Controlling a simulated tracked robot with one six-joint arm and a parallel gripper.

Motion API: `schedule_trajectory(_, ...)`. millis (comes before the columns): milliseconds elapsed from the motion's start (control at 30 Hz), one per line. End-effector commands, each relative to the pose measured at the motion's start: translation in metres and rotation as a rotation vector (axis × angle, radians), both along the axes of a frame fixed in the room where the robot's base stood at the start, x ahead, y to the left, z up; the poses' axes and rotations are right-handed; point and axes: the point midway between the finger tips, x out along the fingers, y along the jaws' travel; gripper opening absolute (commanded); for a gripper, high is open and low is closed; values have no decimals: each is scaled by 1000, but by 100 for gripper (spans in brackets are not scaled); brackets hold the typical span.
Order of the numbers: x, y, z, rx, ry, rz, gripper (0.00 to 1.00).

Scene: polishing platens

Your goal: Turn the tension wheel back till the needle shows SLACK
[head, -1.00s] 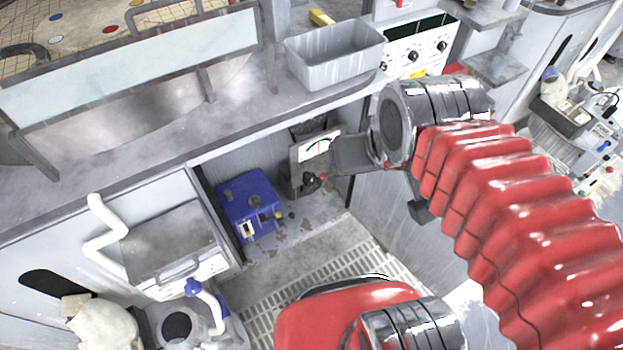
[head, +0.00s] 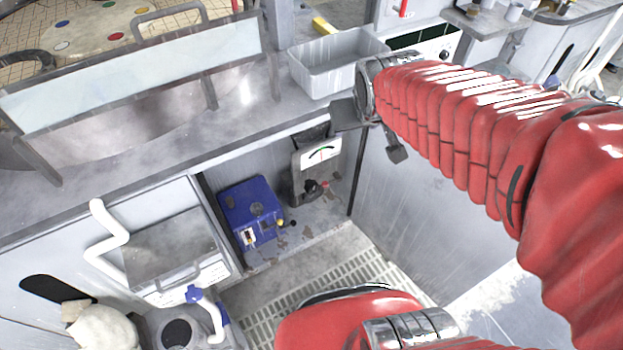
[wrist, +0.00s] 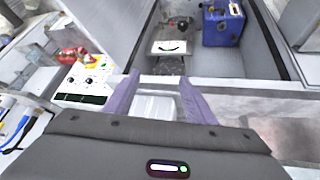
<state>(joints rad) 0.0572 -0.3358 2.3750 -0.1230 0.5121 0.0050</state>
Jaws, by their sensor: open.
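The tension unit is a dark grey box with a white dial (head: 321,154) on its top, standing in the recess under the bench. A dark wheel with a small red part (head: 313,188) sits low on its front. The dial also shows in the wrist view (wrist: 170,47), with the dark wheel (wrist: 181,23) beyond it. The dial has a coloured arc; its lettering and exact needle reading are too small to tell. My gripper (wrist: 160,88) is open and empty, with its two purple fingers apart, clear of the wheel. In the head view its dark end is above and right of the dial.
A blue box (head: 250,208) stands left of the tension unit. A grey tray (head: 335,68) sits on the bench edge above. A white panel with knobs (wrist: 88,80) is left in the wrist view. The grated floor (head: 350,268) before the recess is open.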

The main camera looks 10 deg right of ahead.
Motion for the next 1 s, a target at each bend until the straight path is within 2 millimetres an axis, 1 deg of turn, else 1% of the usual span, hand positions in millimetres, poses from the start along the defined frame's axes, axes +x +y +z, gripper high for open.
schedule_trajectory(33, 12, -4, -7, -8, -1, 1, 50)
schedule_trajectory(100, 27, -10, -15, -17, -11, 5, 50)
schedule_trajectory(367, 82, -28, -49, -50, -50, 29, 50)
schedule_trajectory(500, 109, -36, -71, -64, -70, 45, 50)
schedule_trajectory(700, 141, -47, -105, -75, -98, 71, 50)
schedule_trajectory(867, 163, -55, -133, -80, -119, 89, 50)
schedule_trajectory(1000, 179, -61, -162, -83, -137, 107, 50)
